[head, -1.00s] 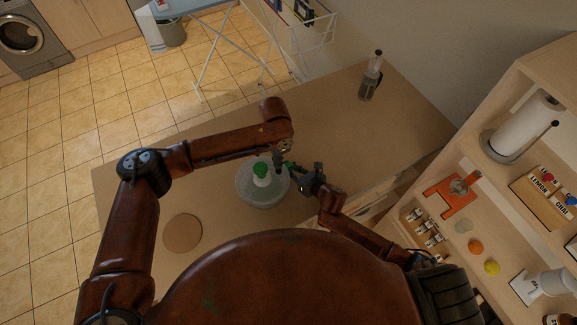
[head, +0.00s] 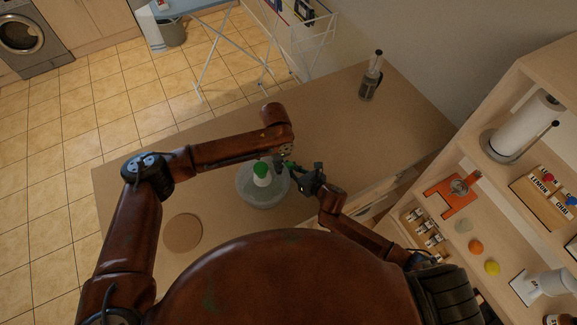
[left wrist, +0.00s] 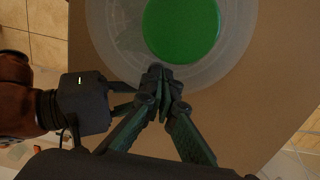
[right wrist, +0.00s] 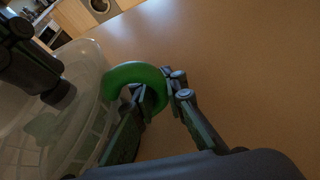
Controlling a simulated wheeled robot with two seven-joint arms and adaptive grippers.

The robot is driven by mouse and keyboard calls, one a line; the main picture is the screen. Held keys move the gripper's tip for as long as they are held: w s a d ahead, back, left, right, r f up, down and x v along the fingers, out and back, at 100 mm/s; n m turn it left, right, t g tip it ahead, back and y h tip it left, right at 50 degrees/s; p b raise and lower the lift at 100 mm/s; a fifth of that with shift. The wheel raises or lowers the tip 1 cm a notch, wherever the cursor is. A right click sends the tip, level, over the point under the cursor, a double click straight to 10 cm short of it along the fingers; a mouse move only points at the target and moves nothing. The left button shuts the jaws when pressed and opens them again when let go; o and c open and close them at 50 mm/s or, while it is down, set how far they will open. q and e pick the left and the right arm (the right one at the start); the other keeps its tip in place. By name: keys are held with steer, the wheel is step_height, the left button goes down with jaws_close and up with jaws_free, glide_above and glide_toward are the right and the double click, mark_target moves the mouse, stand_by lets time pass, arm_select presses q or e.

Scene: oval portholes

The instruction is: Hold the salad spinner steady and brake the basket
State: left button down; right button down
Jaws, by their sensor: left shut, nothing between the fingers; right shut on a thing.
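The salad spinner (head: 262,195) stands on the table, a translucent bowl with a round green knob (head: 260,169) on top. The knob fills the top of the left wrist view (left wrist: 181,28). A curved green handle (right wrist: 125,75) sticks out at the spinner's side, and my right gripper (right wrist: 156,88) is shut on it. In the head view the right gripper (head: 292,171) is at the spinner's right edge. My left gripper (left wrist: 162,76) is shut and empty, its tips over the lid beside the knob. I cannot tell if it touches. The basket is hardly visible through the plastic.
A round brown board (head: 183,233) lies left of the spinner. A French press (head: 371,77) stands at the table's far right. A shelf unit with a paper towel roll (head: 525,124) and jars borders the right side. The table (head: 330,115) behind the spinner is clear.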

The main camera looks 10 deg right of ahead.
steer(key=shift+r, duration=0.1)
stand_by(0.4)
arm_select(q)
steer(key=shift+r, duration=3.05)
arm_select(e)
steer(key=c, duration=1.9)
jaws_free()
